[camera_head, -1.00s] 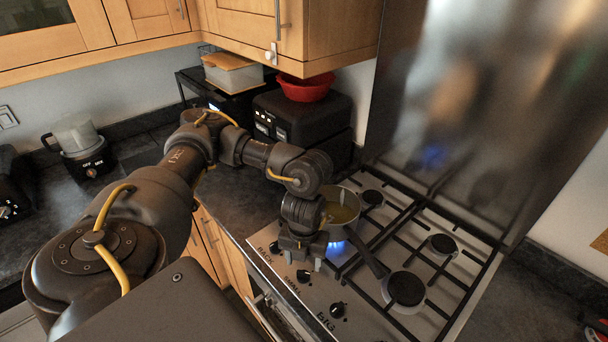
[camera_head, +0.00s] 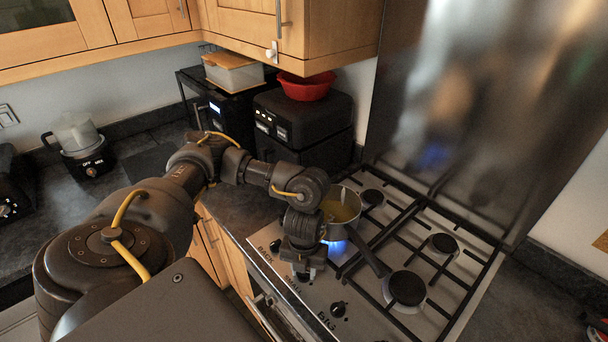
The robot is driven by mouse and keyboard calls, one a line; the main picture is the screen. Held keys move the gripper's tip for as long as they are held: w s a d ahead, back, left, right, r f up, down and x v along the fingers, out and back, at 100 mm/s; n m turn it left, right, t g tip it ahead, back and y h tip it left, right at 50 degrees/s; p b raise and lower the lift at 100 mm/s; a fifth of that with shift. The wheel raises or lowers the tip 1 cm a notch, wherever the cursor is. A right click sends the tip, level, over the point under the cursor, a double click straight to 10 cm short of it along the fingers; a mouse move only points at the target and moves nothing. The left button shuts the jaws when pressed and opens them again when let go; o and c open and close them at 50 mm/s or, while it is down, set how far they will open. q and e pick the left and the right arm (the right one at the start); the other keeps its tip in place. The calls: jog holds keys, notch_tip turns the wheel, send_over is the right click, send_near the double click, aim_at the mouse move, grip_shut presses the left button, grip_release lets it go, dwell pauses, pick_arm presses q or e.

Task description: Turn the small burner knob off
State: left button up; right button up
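A steel cooktop (camera_head: 370,310) has several black knobs along its front edge. One knob (camera_head: 276,246) is to the left of my gripper, and another knob (camera_head: 338,309) is to its right. My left gripper (camera_head: 303,273) points down over the knob between those two and mostly hides it. Its fingers are low at the panel; whether they touch or grip the knob cannot be made out. My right gripper is out of view.
The pot's handle (camera_head: 371,259) reaches right across the grates. Unlit burners (camera_head: 406,288) lie to the right. A black appliance (camera_head: 303,120) with a red bowl (camera_head: 305,87) stands behind my arm. A steel panel (camera_head: 470,110) rises behind the cooktop.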

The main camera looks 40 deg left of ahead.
pick_arm(q)
jog(key=shift+c, duration=1)
jog(key=shift+m, duration=0.3)
jog(key=m, duration=0.5)
jog(key=shift+m, duration=0.3)
jog(key=m+b, duration=0.1)
jog(key=m, duration=0.5)
jog(key=shift+b, duration=0.4)
jog(key=m+b, duration=0.2)
jog(key=m, duration=0.4)
jog(key=shift+m, duration=0.3)
jog(key=m+b, duration=0.2)
jog(key=m, duration=0.3)
jog(key=shift+m, duration=0.3)
jog(key=o, duration=1)
